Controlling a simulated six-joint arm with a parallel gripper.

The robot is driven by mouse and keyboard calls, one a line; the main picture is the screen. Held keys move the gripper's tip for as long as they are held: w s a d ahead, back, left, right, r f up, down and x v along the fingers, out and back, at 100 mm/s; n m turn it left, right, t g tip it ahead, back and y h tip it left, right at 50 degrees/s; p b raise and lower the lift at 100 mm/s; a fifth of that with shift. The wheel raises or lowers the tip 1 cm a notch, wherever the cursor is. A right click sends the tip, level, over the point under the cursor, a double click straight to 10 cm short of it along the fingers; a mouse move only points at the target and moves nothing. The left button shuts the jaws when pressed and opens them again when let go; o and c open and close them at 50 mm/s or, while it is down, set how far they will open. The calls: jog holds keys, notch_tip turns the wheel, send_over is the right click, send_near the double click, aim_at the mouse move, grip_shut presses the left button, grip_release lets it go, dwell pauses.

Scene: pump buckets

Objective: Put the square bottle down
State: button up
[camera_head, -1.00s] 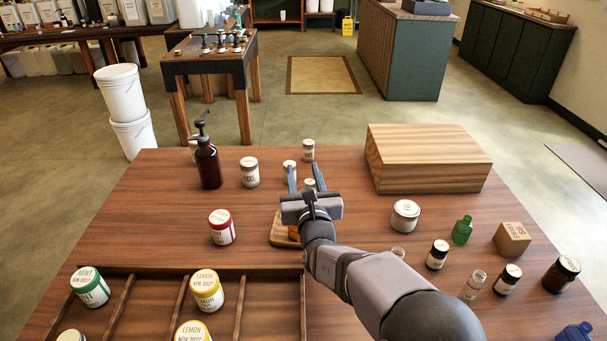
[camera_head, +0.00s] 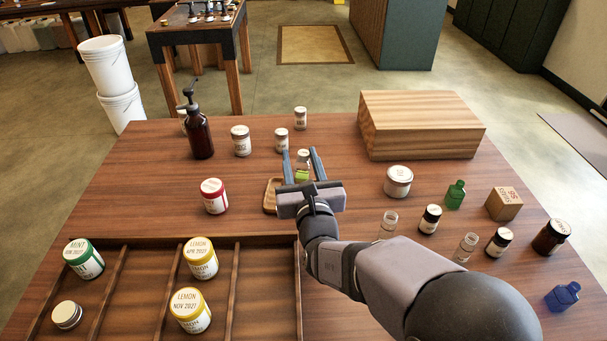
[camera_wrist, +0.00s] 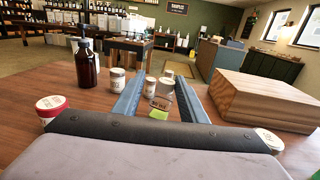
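A small clear bottle with a pale label and green contents, seemingly the square bottle (camera_head: 302,170), is upright between my gripper's fingers. My gripper (camera_head: 301,152) reaches forward over the table, its two blue fingers spread on either side of the bottle. Narrow gaps seem to show beside the bottle, and I see no finger clearly pressing it. In the wrist view, the bottle (camera_wrist: 159,113) is between the fingers (camera_wrist: 160,100), with its lower part bright green. It appears to stand on the table, but its base is hard to make out.
A red-lidded jar (camera_head: 213,196), a brown pump bottle (camera_head: 200,138) and white-lidded jars (camera_head: 241,141) stand nearby. A wooden box (camera_head: 420,125) is at right; several small bottles crowd the right side. A divided crate (camera_head: 232,300) is in front.

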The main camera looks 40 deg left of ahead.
jog(key=shift+b+v, duration=0.3)
jog(key=shift+v, duration=1.85)
jog(key=shift+w, duration=0.1)
